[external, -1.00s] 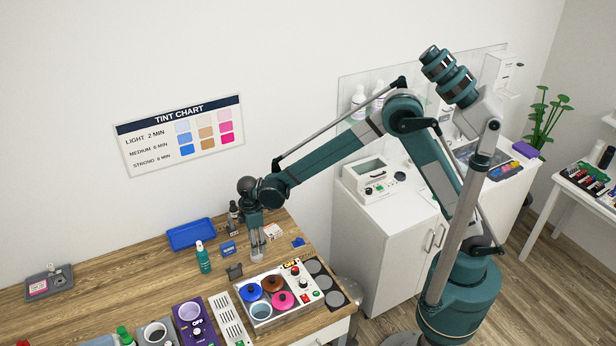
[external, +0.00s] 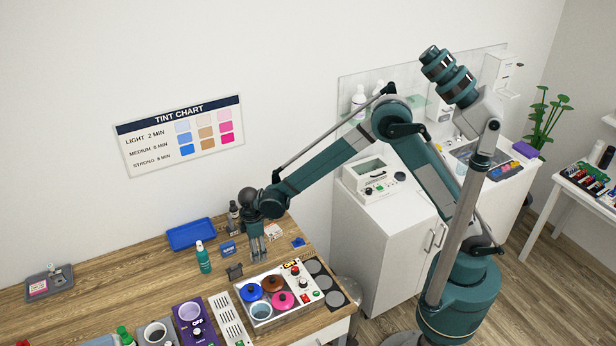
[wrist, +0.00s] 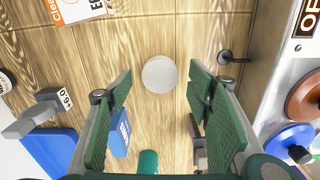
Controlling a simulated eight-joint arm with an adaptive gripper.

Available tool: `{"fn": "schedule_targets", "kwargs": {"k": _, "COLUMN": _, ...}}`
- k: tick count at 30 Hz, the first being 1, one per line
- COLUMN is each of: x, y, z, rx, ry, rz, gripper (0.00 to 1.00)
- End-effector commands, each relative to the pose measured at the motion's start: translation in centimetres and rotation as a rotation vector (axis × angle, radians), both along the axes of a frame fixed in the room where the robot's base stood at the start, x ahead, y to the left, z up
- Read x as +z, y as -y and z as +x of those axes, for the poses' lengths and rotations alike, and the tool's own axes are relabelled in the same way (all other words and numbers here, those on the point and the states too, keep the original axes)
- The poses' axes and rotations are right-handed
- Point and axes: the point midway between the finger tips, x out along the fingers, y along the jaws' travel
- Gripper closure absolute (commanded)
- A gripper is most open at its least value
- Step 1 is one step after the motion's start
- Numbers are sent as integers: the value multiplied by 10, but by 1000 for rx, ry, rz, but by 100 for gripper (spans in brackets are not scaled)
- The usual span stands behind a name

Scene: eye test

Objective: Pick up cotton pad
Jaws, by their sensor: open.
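The cotton pad (wrist: 159,74) is a white round disc lying flat on the wooden table in the wrist view. It shows between my two green finger pads, slightly beyond their tips. My gripper (wrist: 160,82) is open, with nothing between its fingers that I can see it touch. In the external view my gripper (external: 258,252) points down over the table's back right part, behind the wax warmer (external: 285,290). The pad cannot be made out in that view.
In the wrist view, a small blue box (wrist: 120,133) and a teal bottle top (wrist: 148,162) lie near the fingers. An orange-white box (wrist: 75,10) is at the top left, a dark hook-shaped piece (wrist: 235,57) at the right. A blue tray (external: 190,233) lies left in the external view.

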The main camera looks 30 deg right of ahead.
Motion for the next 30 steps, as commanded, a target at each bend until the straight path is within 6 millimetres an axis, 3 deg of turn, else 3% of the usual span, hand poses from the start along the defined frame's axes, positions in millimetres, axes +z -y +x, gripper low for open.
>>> {"fn": "schedule_targets", "kwargs": {"k": 6, "x": -15, "y": 0, "z": 0, "rx": 0, "ry": 0, "rz": 0, "gripper": 50}}
{"fn": "schedule_targets", "kwargs": {"k": 23, "x": -16, "y": 0, "z": 0, "rx": 0, "ry": 0, "rz": 0, "gripper": 50}}
{"fn": "schedule_targets", "kwargs": {"k": 28, "x": -16, "y": 0, "z": 0, "rx": 0, "ry": 0, "rz": 0, "gripper": 70}}
{"fn": "schedule_targets", "kwargs": {"k": 30, "x": -16, "y": 0, "z": 0, "rx": 0, "ry": 0, "rz": 0, "gripper": 71}}
